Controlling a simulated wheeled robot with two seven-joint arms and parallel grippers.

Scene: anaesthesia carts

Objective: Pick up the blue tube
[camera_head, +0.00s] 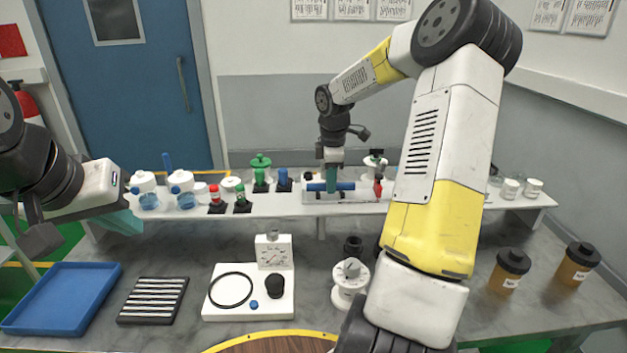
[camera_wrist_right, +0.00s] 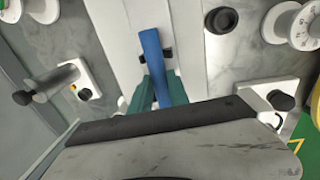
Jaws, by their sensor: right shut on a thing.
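The blue tube (camera_head: 345,186) lies sideways on the raised white shelf (camera_head: 278,205) at the back of the bench. My right gripper (camera_head: 331,182) reaches down from above and is shut on it near its middle. In the right wrist view the blue tube (camera_wrist_right: 151,50) runs between the teal fingers (camera_wrist_right: 155,90); its near end is partly covered by the gripper. I cannot tell whether the tube is clear of its support. My left gripper (camera_head: 122,216) is at the left above the bench, apart from the tube; its finger opening is not clear.
White-capped jars (camera_head: 181,190) and red and green valves (camera_head: 241,200) stand left of the tube; a red-topped fitting (camera_head: 378,187) stands close right. A blue tray (camera_head: 62,298), a black rack (camera_head: 153,300), a gauge unit (camera_head: 273,252) and amber bottles (camera_head: 508,272) occupy the bench.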

